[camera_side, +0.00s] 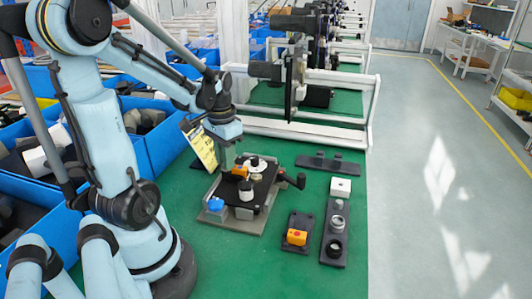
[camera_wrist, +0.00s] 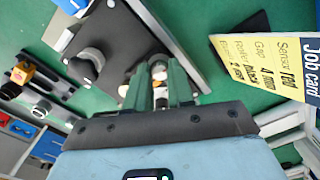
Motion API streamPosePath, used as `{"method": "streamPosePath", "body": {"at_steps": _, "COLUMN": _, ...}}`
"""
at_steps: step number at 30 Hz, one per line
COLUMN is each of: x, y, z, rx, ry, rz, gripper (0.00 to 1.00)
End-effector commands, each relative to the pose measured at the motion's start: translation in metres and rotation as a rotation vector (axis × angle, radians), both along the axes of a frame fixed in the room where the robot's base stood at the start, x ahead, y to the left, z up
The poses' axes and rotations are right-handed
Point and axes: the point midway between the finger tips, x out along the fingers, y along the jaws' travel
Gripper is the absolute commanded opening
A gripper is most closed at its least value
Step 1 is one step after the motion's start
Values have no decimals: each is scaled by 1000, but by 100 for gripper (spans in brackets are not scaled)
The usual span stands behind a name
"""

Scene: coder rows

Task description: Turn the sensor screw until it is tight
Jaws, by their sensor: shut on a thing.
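My gripper (camera_wrist: 160,82) points down at the coder unit, its two green-grey fingers shut on a small silvery piece, the sensor screw (camera_wrist: 159,72). The fingers hide most of the screw, so how far it is turned in cannot be told. In the side view my gripper (camera_side: 229,160) is at the back left of the unit's black plate (camera_side: 262,199), close to an orange sensor block (camera_side: 240,171). A white roller (camera_side: 245,191) stands upright in front of that block. A yellow job card (camera_side: 201,148) is beside the gripper; it also shows in the wrist view (camera_wrist: 275,65).
A holder (camera_side: 297,222) with another orange block (camera_side: 297,237) and a rack (camera_side: 334,247) with rings stand to the right. Blue bins (camera_side: 160,152) are at the left.

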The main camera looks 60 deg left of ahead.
Motion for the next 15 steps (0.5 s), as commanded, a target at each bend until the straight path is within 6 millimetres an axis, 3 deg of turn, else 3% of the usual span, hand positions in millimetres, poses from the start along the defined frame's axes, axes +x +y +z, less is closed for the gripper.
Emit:
{"method": "streamPosePath", "body": {"at_steps": 9, "x": 0, "y": 0, "z": -1, "rx": 0, "ry": 0, "rz": -344, "gripper": 0}}
{"method": "streamPosePath", "body": {"at_steps": 15, "x": 0, "y": 0, "z": -1, "rx": 0, "ry": 0, "rz": -384, "gripper": 0}}
